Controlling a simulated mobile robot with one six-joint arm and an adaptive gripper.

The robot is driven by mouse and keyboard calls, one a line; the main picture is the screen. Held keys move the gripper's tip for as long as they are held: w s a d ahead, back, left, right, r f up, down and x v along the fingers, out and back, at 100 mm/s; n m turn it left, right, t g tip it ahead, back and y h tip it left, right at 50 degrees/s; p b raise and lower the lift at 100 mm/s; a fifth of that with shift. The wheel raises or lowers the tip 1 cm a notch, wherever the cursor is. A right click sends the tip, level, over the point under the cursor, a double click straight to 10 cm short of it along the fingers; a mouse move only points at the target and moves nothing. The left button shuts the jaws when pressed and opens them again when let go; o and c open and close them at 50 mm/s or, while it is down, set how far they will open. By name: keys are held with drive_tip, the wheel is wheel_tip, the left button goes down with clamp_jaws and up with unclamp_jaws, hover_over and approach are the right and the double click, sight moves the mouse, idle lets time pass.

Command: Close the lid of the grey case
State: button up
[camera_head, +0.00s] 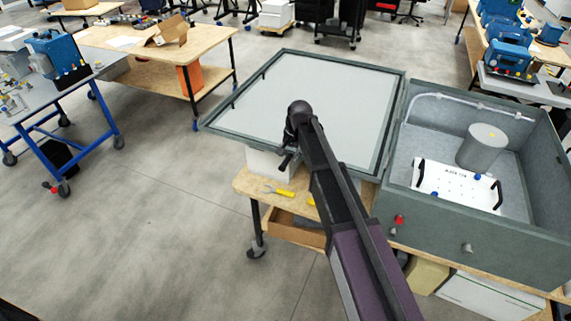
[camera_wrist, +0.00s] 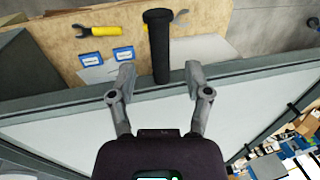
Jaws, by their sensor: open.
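The grey case (camera_head: 455,232) stands open on a bench at the right in the head view. Its lid (camera_head: 325,95) is swung out to the left, with the pale inner face up. In the wrist view the lid's rim (camera_wrist: 60,105) crosses behind my fingers. A black rod-like handle (camera_wrist: 157,45) stands out past the rim. My gripper (camera_head: 288,160) is at the lid's near edge in the head view. In the wrist view my gripper (camera_wrist: 160,75) is open, one finger on each side of the handle's lower end, with gaps visible. My arm hides part of the lid.
Inside the case are a grey cylinder (camera_head: 482,148) and a white plate (camera_head: 455,185) with black handles. A yellow-handled tool (camera_head: 280,191) lies on the wooden bench (camera_head: 250,184) below the lid. Other workbenches (camera_head: 150,45) stand at left and back. Floor at left front is clear.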

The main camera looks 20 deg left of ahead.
sight(286, 160)
drive_tip(key=shift+a+f+b, duration=0.15)
drive_tip(key=shift+f+b, duration=0.45)
drive_tip(key=shift+f, duration=0.15)
drive_tip(key=shift+a+f+b, duration=0.15)
drive_tip(key=shift+f+b, duration=0.45)
drive_tip(key=shift+f, duration=0.15)
